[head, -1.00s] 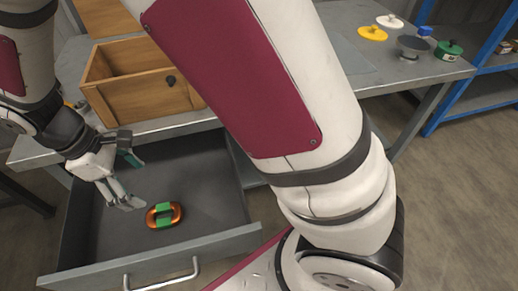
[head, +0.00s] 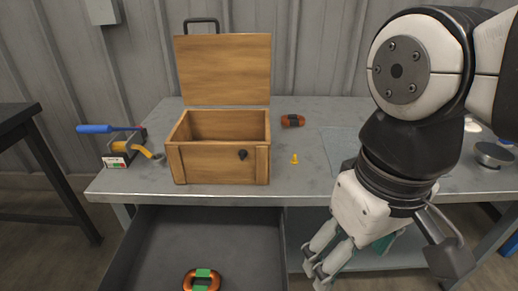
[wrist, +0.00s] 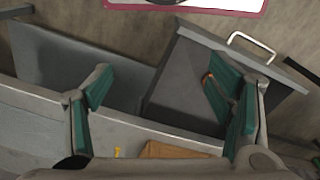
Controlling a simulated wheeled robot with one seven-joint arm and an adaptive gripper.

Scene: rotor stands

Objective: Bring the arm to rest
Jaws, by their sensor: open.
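My gripper (head: 316,272) is at the right of the open drawer in the head view, pointing down in front of the bench. It is empty, and its two green-padded fingers stand wide apart in the wrist view (wrist: 163,92). An orange ring with green bands (head: 203,281) lies in the grey drawer (head: 160,245), left of my gripper and apart from it. In the wrist view, only a sliver of the ring shows beside the right finger.
An open wooden box (head: 218,165) with its lid raised stands on the bench (head: 130,180). An orange-black cylinder (head: 293,120) and a small yellow piece (head: 294,159) lie right of it. A blue-handled tool (head: 108,129) is at the left. A grey disc stand (head: 493,155) is at the right.

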